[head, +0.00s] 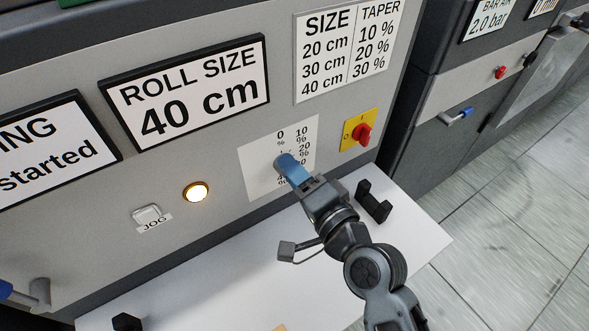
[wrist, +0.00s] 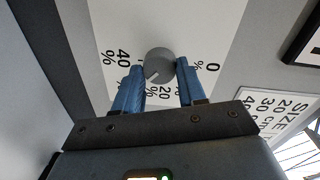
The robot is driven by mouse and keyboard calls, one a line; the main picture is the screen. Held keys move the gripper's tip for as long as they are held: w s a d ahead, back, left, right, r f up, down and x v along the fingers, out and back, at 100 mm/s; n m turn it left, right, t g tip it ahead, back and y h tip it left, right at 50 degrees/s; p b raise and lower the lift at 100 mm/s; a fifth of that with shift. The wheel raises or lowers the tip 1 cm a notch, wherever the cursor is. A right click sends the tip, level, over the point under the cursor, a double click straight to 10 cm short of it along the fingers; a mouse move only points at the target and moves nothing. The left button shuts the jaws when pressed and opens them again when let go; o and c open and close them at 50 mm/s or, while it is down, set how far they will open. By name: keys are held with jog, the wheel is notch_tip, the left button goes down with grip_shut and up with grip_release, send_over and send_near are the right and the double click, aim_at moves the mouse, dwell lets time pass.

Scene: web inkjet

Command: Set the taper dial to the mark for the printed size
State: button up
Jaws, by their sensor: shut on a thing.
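The roll size sign (head: 187,92) reads 40 cm. The size and taper chart (head: 348,48) pairs 20 cm with 10 %, 30 cm with 20 % and 40 cm with 30 %. The grey round taper dial (wrist: 160,60) sits on a white scale plate (head: 258,162). My gripper (wrist: 160,68) is shut on the dial, one blue finger at each side. In the wrist view the dial's pale line points lower left, between the 40 % and 20 % marks; the left finger covers the print there. In the head view my gripper (head: 283,162) hides most of the dial.
A red and yellow rotary switch (head: 362,134) is right of the scale plate. A lit round button (head: 196,192) and a JOG button (head: 146,214) are to the left. A white shelf (head: 225,285) with black brackets (head: 373,202) lies below the panel.

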jog(key=shift+m, duration=0.3)
dwell(0.4)
jog(key=o, duration=1.1)
jog(key=shift+c, duration=0.2)
jog(key=b+v, duration=0.1)
jog(key=v, duration=0.6)
jog(key=shift+s+d+b, duration=0.25)
jog(key=shift+s+b, duration=0.1)
jog(key=shift+b, duration=0.05)
